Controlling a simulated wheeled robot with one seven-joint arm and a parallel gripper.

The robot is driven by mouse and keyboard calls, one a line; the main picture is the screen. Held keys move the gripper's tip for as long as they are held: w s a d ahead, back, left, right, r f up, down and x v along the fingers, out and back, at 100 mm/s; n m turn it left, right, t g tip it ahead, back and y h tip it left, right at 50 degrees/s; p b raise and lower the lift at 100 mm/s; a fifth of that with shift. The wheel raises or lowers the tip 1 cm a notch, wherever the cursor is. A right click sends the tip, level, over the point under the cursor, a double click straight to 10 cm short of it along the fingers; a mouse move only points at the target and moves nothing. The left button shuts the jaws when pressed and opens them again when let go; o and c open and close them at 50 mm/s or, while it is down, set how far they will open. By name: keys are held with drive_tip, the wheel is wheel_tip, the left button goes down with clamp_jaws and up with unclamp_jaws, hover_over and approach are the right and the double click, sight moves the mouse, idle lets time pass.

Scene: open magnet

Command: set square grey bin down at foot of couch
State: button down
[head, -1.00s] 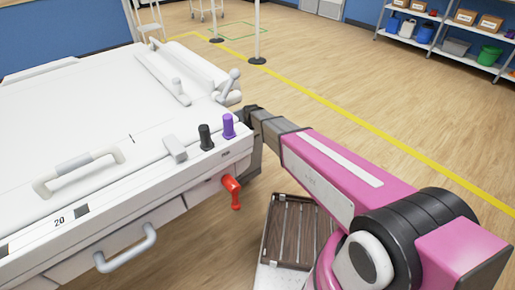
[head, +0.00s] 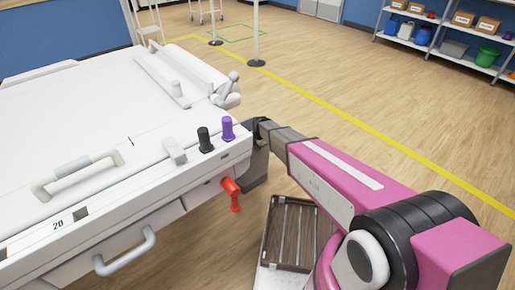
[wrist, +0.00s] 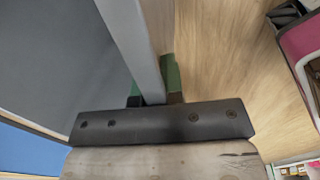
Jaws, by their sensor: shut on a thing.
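In the wrist view the square grey bin (wrist: 55,60) fills the left side, with its pale rim running down to my gripper (wrist: 154,90). My gripper is shut on that rim, with green fingertip parts on either side of it. In the head view the couch (head: 95,110) is the white padded bed at left, with grab handles. My arm reaches past its near right corner. A dark grey piece (head: 257,168) shows there beside the couch, apparently part of the bin. My fingers and most of the bin are hidden behind the couch. The bin's base is not visible.
A red lever (head: 231,192) sticks out of the couch's side near my arm. Black (head: 205,140) and purple (head: 227,129) knobs stand on its edge. Open wood floor (head: 330,110) lies right of the couch, crossed by a yellow line. Shelves (head: 455,45) stand far right.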

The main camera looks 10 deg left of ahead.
drive_tip(key=c, duration=1.2)
unclamp_jaws()
drive_tip(key=shift+c, duration=0.2)
wheel_tip(320, 180, up, 12)
drive_tip(key=s+d, duration=0.1)
drive_tip(key=s+d+r+m, duration=0.2)
drive_tip(key=s+d+m, duration=0.4)
drive_tip(key=d+m, duration=0.3)
drive_tip(key=s+d+r+m, duration=0.3)
drive_tip(key=s+d+m, duration=0.3)
drive_tip(key=d, duration=0.9)
drive_tip(key=s+d+r+m+h, duration=0.1)
drive_tip(key=s+d+m, duration=0.5)
drive_tip(key=d+m, duration=0.6)
drive_tip(key=shift+r+m+g, duration=0.4)
drive_tip(key=shift+r, duration=0.4)
drive_tip(key=shift+s, duration=0.1)
